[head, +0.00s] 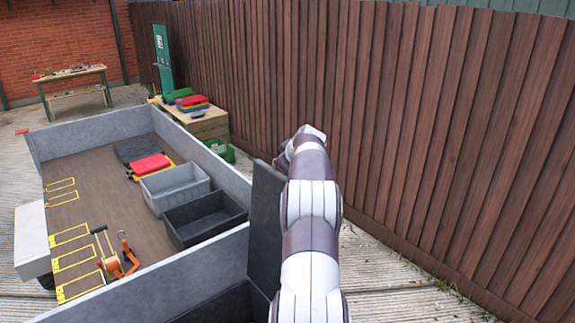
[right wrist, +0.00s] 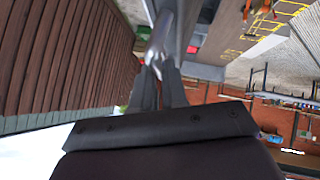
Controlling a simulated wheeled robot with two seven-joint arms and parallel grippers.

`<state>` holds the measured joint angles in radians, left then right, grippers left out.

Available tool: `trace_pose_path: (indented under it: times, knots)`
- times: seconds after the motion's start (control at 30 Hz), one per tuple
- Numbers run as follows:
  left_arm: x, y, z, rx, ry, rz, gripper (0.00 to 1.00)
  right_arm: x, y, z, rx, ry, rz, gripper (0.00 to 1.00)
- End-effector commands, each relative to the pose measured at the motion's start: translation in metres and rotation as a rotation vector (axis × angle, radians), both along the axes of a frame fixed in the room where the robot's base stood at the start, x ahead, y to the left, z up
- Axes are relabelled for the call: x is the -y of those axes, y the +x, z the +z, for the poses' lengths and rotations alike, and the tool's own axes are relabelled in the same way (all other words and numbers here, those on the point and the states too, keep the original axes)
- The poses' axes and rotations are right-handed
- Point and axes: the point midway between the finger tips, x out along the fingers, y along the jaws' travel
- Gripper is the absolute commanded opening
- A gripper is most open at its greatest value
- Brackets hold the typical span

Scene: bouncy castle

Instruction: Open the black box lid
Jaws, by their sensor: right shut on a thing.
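The black box lid (head: 265,220) stands about upright beside my right arm in the head view. The dark box (head: 222,304) below it is at the bottom edge, mostly cut off, and its interior looks dark. My right arm reaches up along the lid's right side. My right gripper's fingertips are hidden behind the arm there. My left gripper is not in view.
A wooden fence (head: 430,140) runs along the right. A wooden bench (head: 205,125) stands behind the pen. Bare decking (head: 385,285) lies right of my arm.

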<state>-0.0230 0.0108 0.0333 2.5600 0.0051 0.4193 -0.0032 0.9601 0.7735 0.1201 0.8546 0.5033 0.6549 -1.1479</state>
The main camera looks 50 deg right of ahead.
Motion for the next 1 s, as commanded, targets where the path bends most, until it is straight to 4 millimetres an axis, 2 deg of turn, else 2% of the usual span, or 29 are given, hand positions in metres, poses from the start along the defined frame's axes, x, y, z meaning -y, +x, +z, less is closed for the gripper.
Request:
trace_pose_path:
  times: [0.03,0.2,0.23,0.3,0.67,0.83,1.0]
  knots:
    - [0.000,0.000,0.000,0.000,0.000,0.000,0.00,-0.002,-0.001,-0.009,-0.012,0.014,0.002,0.00]
    - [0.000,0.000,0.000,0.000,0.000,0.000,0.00,-0.002,-0.001,-0.009,-0.013,0.015,0.003,0.00]
    - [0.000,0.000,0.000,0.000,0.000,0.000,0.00,-0.002,-0.001,-0.009,-0.013,0.015,0.003,0.19]
    - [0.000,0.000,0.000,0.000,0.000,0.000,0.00,-0.002,-0.001,-0.009,-0.012,0.014,0.002,0.38]
    - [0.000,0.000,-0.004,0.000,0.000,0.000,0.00,-0.002,-0.002,-0.003,-0.006,0.007,0.002,0.38]
    - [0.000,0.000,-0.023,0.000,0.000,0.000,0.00,-0.011,-0.019,0.010,-0.004,0.004,0.001,0.38]
    - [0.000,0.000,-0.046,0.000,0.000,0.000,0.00,-0.027,-0.046,0.037,-0.003,0.004,-0.001,0.38]
